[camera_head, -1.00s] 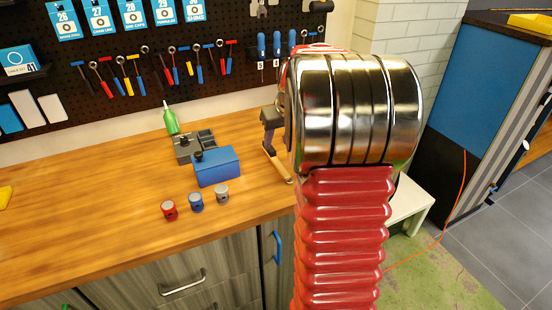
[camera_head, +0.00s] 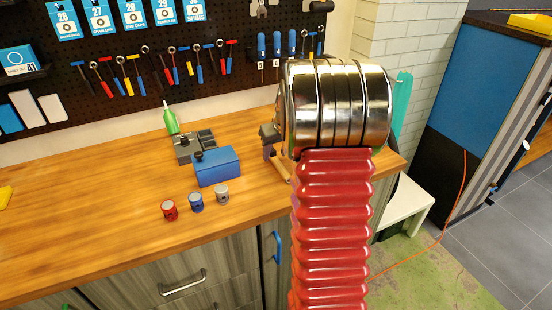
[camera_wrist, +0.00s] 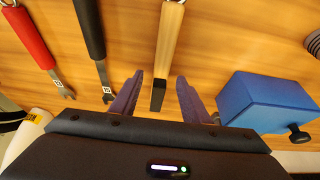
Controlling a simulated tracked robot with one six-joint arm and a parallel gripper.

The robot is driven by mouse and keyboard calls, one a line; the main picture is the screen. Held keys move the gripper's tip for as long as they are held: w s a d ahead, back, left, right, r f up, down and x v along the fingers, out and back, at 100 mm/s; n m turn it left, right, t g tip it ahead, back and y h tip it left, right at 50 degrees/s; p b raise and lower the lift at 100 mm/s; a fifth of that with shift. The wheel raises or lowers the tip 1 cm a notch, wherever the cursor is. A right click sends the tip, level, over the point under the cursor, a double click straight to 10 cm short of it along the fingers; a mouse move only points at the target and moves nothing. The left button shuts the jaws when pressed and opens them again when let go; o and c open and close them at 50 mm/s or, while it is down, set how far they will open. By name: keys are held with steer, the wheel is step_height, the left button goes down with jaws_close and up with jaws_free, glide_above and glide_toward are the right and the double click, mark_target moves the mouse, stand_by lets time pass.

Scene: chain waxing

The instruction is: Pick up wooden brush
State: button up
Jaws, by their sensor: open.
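The wooden brush shows in the wrist view as a long pale handle (camera_wrist: 171,38) with a dark square end. In the head view part of its wooden handle (camera_head: 282,168) shows on the bench beside my arm; the rest is hidden. My gripper (camera_wrist: 160,80) is open, with its two purple fingers on either side of the handle's dark end and gaps on both sides. In the head view my gripper (camera_head: 269,151) is low over the bench by the handle, partly hidden by my arm. I cannot tell its exact height.
A blue box (camera_head: 217,166) with a black knob stands left of my gripper. Red (camera_head: 169,210), blue (camera_head: 196,202) and grey (camera_head: 222,193) small pots stand in front of it. Red-handled (camera_wrist: 30,38) and black-handled (camera_wrist: 89,28) tools appear left of the handle in the wrist view.

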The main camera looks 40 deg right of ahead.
steer(key=shift+x, duration=0.75)
steer(key=shift+c, duration=0.4)
jaws_close()
